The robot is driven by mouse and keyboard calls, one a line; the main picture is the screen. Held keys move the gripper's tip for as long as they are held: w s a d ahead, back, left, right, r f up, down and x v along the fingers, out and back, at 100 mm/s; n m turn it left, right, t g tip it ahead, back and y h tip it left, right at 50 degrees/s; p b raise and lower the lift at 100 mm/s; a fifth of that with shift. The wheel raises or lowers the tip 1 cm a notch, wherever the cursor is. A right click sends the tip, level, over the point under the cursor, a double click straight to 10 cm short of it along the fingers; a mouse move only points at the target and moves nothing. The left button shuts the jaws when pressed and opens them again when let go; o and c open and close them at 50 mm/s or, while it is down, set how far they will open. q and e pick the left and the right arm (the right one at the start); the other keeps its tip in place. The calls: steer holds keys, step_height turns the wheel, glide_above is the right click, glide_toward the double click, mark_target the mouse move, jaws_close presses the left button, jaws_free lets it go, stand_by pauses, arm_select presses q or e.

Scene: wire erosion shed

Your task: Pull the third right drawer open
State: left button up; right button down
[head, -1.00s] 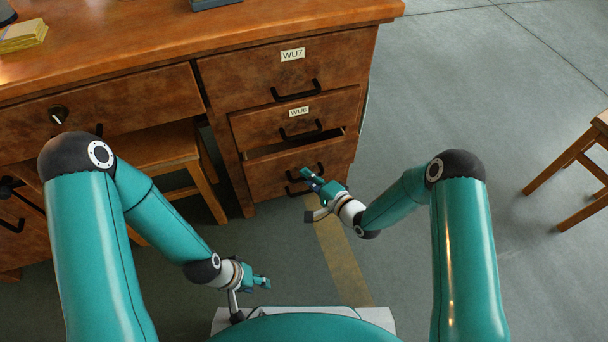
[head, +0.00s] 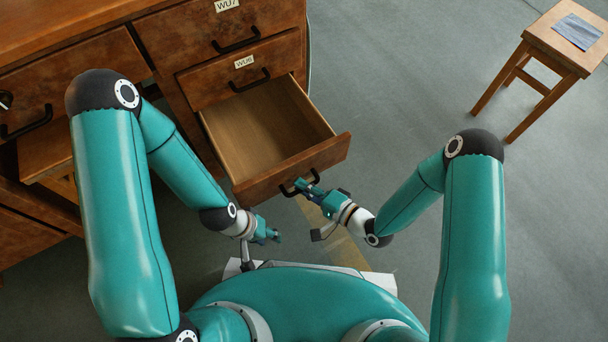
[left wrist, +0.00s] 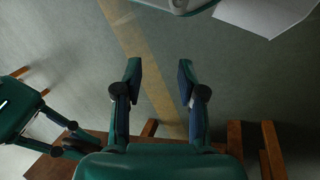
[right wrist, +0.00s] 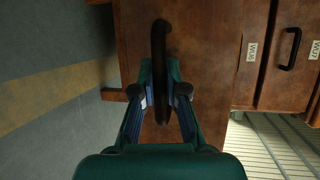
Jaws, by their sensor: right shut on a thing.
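The third right drawer (head: 264,187) is pulled far out below the drawer labelled WU6, and its wooden inside looks empty. Its black bar handle (head: 286,190) is at the front. My right gripper (head: 304,187) is at this handle. In the right wrist view, the gripper (right wrist: 160,88) has its fingers on both sides of the handle (right wrist: 160,45) and is shut on it.
The WU6 drawer (head: 213,87) and the WU7 drawer (head: 180,30) above are shut. A wooden stool (head: 552,42) with a grey sheet (head: 577,31) on it stands at upper right. The grey floor between the desk and the stool is clear.

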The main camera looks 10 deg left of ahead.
steer(key=shift+s+d+f, duration=0.1)
steer(key=shift+s+f, duration=0.1)
steer(key=shift+s, duration=0.1)
steer(key=c, duration=1.2)
jaws_free()
steer(key=shift+w+r, duration=0.1)
steer(key=v, duration=1.2)
steer(key=shift+w, duration=0.1)
